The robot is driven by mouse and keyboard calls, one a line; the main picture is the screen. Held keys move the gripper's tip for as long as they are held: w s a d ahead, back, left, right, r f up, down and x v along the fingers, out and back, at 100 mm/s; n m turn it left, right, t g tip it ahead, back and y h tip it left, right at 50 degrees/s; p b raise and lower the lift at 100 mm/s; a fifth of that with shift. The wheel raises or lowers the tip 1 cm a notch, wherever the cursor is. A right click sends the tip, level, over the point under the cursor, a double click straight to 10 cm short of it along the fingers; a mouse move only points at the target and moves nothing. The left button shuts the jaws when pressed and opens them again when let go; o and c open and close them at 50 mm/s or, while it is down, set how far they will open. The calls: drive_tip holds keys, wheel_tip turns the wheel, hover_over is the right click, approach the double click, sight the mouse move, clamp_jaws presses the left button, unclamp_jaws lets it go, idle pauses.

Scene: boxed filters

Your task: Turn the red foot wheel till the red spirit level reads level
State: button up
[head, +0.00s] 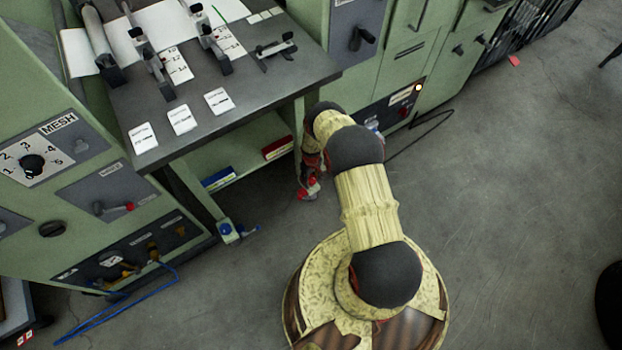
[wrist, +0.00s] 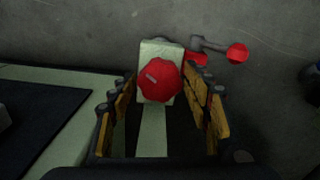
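The red foot wheel (wrist: 160,80) is a lobed knob with a pale mark, on a pale green foot block at the base of the bench leg. In the wrist view my gripper (wrist: 163,82) is open, with one yellow-padded finger on each side of the wheel and a narrow gap showing on both sides. In the head view red parts of the foot (head: 309,190) show at the floor below my arm, which largely hides the gripper. The red spirit level (head: 278,147) is on the bench's lower rail; its bubble is too small to read.
A red ball-ended lever (wrist: 237,53) sticks out right of the wheel. A blue level (head: 218,179) and a blue foot (head: 227,231) with its lever are at the bench's left. Green cabinets stand behind; a black cable (head: 425,130) lies on the floor. Open floor is on the right.

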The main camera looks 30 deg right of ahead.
drive_tip(key=shift+o, duration=1)
drive_tip(key=shift+n, duration=0.3)
